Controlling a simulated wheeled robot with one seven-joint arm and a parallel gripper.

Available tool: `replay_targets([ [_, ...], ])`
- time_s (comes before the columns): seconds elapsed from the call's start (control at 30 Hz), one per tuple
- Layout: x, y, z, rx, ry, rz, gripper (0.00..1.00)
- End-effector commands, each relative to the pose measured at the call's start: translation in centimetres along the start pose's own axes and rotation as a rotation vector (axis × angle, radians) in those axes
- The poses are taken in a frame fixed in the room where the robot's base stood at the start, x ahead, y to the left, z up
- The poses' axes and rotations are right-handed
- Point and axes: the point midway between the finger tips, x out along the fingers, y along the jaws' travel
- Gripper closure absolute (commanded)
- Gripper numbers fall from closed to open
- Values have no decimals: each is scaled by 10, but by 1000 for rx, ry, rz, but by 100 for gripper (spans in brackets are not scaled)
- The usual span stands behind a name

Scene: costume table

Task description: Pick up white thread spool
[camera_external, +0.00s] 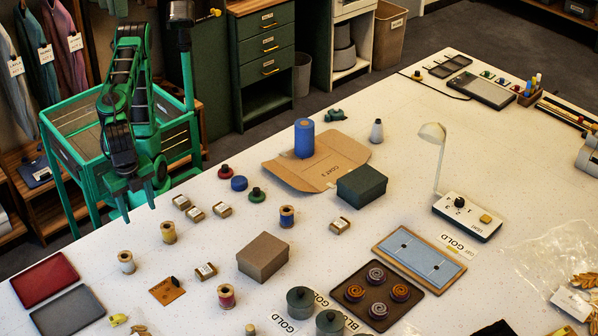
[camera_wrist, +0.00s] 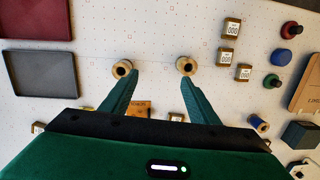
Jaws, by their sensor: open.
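The white thread spool (camera_external: 126,262) stands upright near the table's left edge in the external view. It also shows in the wrist view (camera_wrist: 122,69), just left of my left fingertip. A similar, yellower spool (camera_external: 168,232) stands behind it and shows in the wrist view (camera_wrist: 186,66) by the right fingertip. My gripper (camera_external: 138,209) is open, pointing down above the table edge, behind and apart from the white spool. In the wrist view, bare tabletop shows between the fingers (camera_wrist: 160,77) and nothing is held.
A red tray (camera_external: 44,279) and a grey tray (camera_external: 67,310) lie left of the white spool. An orange card (camera_external: 167,291), small labelled blocks (camera_external: 194,213) and a brown box (camera_external: 262,257) are to the right. Clear tabletop surrounds the spool.

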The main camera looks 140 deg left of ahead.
Motion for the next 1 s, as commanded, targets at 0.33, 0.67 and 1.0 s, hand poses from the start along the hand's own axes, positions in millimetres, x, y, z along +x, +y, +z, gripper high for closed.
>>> replay_targets([
  [0.33,36,39,-52,-296,135,-231,45],
  [0.67,20,71,-63,-553,470,-428,45],
  [1.0,-33,103,-27,-747,861,-486,45],
])
